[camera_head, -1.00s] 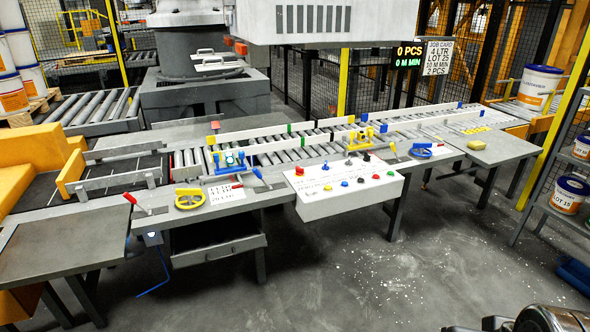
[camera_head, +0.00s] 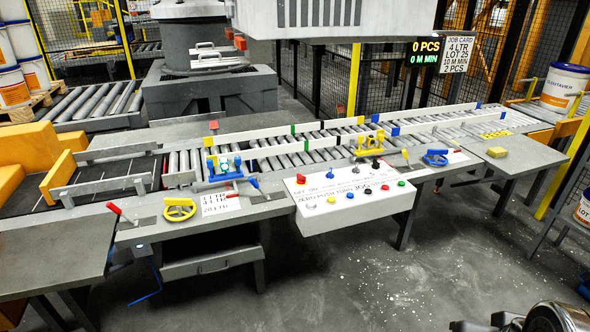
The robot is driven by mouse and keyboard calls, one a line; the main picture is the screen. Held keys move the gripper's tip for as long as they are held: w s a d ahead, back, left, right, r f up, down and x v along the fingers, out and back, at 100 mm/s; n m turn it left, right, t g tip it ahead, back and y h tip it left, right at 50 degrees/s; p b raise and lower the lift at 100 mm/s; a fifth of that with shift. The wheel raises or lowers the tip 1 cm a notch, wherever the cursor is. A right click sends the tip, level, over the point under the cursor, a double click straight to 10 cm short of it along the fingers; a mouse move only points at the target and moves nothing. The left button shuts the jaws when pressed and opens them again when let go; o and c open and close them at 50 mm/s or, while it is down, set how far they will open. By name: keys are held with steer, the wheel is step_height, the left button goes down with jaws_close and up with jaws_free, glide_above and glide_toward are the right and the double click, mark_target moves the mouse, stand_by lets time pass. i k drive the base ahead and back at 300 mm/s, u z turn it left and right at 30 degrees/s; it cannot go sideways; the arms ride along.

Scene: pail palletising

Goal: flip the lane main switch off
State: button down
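The sloped white control panel (camera_head: 352,196) stands at the front of the roller lane. A red knob (camera_head: 301,179) sits at its upper left beside small lettering that seems to begin "OFF ON". A black knob (camera_head: 375,164) sits at its upper right, and several coloured buttons line its face. Which control is the main switch, and its position, are too small to tell for sure. Metal parts of my arm's end (camera_head: 540,321) show at the bottom right, cut off by the frame and well apart from the panel. My gripper's fingers cannot be made out clearly.
The roller lane (camera_head: 285,157) runs behind the panel, with blue clamps, a yellow handwheel (camera_head: 179,209), a blue handwheel (camera_head: 435,157) and a red lever (camera_head: 114,208). A display (camera_head: 424,52) reads 0 PCS. A shelf with a pail stands at right.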

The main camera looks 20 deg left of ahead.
mark_target(301, 178)
steer(key=z, duration=0.05)
steer(key=i, duration=1.5)
steer(key=u, duration=3.2)
steer(key=i, duration=0.25)
steer(key=u, duration=0.05)
